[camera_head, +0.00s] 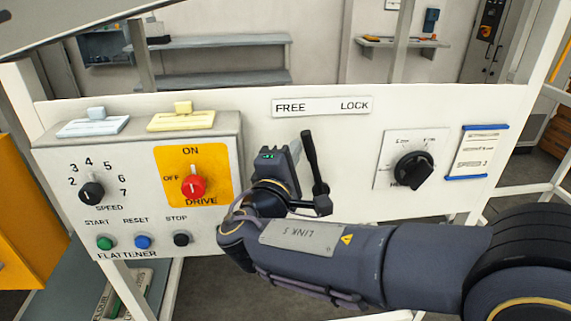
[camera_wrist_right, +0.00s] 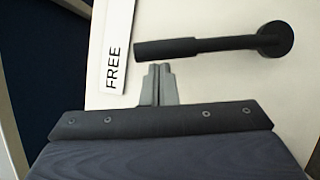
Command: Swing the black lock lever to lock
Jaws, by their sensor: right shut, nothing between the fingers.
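The black lock lever (camera_head: 312,160) stands on the white panel below the FREE and LOCK label (camera_head: 320,107). Its arm points up and leans slightly left, toward the FREE side. Its pivot is at the lower end. My right gripper (camera_head: 294,150) is just left of the lever's upper part. In the right wrist view its fingers (camera_wrist_right: 158,70) are shut together and empty, close to the grip end of the lever (camera_wrist_right: 180,47). A small gap seems to show between them; contact cannot be told for sure. My left gripper is out of view.
Left of the lever is a control box with a red drive knob (camera_head: 193,187), a black speed knob (camera_head: 92,193) and several buttons. A black rotary knob (camera_head: 413,169) sits on the panel to the right. The panel between lever and rotary knob is clear.

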